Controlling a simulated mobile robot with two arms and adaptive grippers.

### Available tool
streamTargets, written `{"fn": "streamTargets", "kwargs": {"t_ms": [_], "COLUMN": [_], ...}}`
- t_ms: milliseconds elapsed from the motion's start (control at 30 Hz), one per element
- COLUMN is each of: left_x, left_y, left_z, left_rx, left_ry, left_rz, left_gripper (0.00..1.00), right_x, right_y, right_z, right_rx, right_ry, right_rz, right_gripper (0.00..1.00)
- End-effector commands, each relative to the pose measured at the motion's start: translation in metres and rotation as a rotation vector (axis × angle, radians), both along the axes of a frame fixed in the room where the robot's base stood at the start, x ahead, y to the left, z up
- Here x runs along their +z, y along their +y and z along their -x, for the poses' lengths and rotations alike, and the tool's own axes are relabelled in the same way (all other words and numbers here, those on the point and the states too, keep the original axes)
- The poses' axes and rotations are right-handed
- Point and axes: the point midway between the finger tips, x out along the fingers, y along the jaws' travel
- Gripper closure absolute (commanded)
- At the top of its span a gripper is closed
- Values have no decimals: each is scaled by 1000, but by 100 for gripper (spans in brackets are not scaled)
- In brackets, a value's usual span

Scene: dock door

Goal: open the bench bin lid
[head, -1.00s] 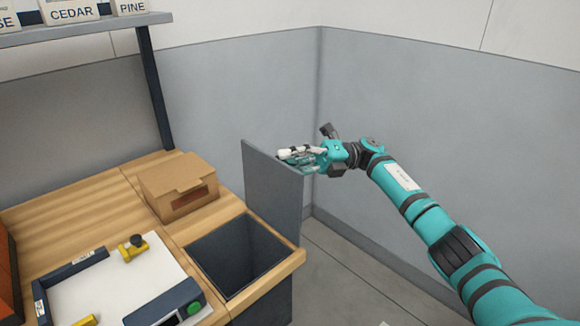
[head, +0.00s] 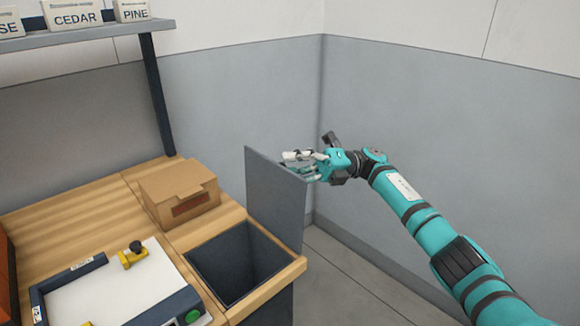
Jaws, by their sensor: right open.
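The bench bin (head: 236,262) is a dark, open-topped square well set into the right end of the wooden bench. Its grey lid (head: 274,203) stands upright along the bin's far right side, so the bin mouth is uncovered. My right gripper (head: 300,163) is open at the lid's top right edge, partly behind it. I cannot tell whether its fingers touch the lid. The bin's inside looks empty as far as it shows. My left gripper is not in view.
A cardboard box (head: 179,194) sits on the bench left of the bin. A white board in a dark frame (head: 115,290), with yellow clamps and a green button, lies in front. A shelf (head: 90,33) with labelled boxes hangs above. Grey walls close the corner behind my right arm.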

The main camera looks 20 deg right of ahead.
Motion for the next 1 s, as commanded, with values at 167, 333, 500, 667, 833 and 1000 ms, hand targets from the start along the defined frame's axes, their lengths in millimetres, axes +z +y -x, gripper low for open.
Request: {"fn": "streamTargets", "kwargs": {"t_ms": [167, 333, 500, 667, 833, 1000], "left_x": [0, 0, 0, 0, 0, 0], "left_y": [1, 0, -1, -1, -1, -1], "left_z": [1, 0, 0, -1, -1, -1], "left_rx": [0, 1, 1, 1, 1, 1], "left_ry": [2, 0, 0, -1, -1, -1], "left_rz": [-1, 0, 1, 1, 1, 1], "left_gripper": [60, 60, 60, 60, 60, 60], "right_x": [-3, -8, -12, -14, -15, -15], "right_y": [-15, -44, -64, -72, -73, -73], "right_z": [-1, -2, -3, -2, -2, -2], "right_rx": [-4, -4, -2, 0, 0, 0], "right_ry": [1, 2, 0, 0, 0, 0], "right_rz": [1, 1, 0, 0, 0, 0], "right_gripper": [53, 53, 53, 53, 53, 53]}}
